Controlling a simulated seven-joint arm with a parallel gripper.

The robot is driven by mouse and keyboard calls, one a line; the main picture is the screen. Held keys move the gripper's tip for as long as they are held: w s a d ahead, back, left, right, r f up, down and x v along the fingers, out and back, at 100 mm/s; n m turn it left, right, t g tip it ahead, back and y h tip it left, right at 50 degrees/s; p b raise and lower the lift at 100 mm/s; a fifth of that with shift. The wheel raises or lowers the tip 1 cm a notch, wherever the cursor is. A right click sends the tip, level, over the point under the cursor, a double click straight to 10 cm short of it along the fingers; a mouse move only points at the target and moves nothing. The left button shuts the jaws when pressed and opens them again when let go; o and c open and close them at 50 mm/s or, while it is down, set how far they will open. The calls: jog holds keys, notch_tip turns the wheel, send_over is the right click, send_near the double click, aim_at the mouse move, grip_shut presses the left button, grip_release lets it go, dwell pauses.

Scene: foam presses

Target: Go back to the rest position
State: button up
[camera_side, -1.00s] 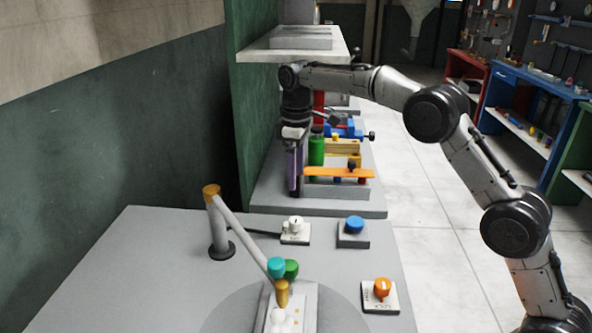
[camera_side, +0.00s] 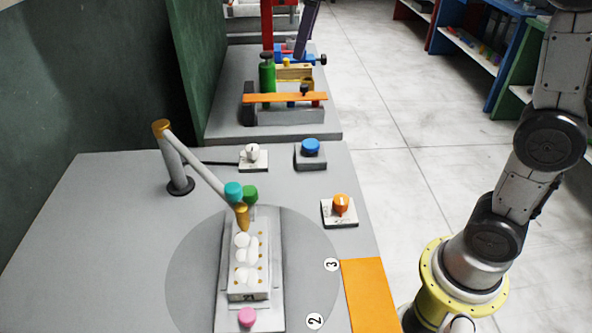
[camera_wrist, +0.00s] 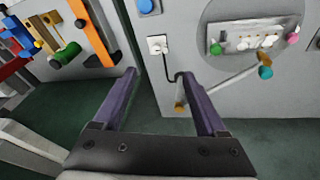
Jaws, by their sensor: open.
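My gripper (camera_wrist: 158,75) is open in the wrist view, its two purple fingers spread apart with nothing between them. Below the fingertips are grey worktops and the dark green floor or wall surface. In the side view a purple finger of my gripper (camera_side: 306,28) shows at the top edge, above the far bench; the rest of the gripper is cut off by the frame. The arm rises at the right of the side view from its yellow base ring, and its upper part is out of frame.
The near grey table (camera_side: 110,200) carries a round turntable (camera_side: 190,270) with a white mould block (camera_side: 249,295), a jointed press arm (camera_side: 205,172), a blue button (camera_side: 310,147) and an orange knob (camera_side: 341,205). A fixture with an orange bar (camera_side: 270,98) stands behind. Open floor (camera_side: 400,90) lies right.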

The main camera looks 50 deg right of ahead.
jog(key=s+f+m+t, duration=0.1)
jog(key=s+m+t, duration=0.1)
jog(key=s, duration=1.2)
jog(key=s+d+f+m, duration=0.1)
jog(key=s+f+m, duration=0.2)
jog(key=s+f, duration=0.7)
notch_tip(320, 180, down, 3)
jog(key=shift+r+m, duration=0.1)
jog(key=shift+m, duration=0.3)
jog(key=shift+d, duration=0.1)
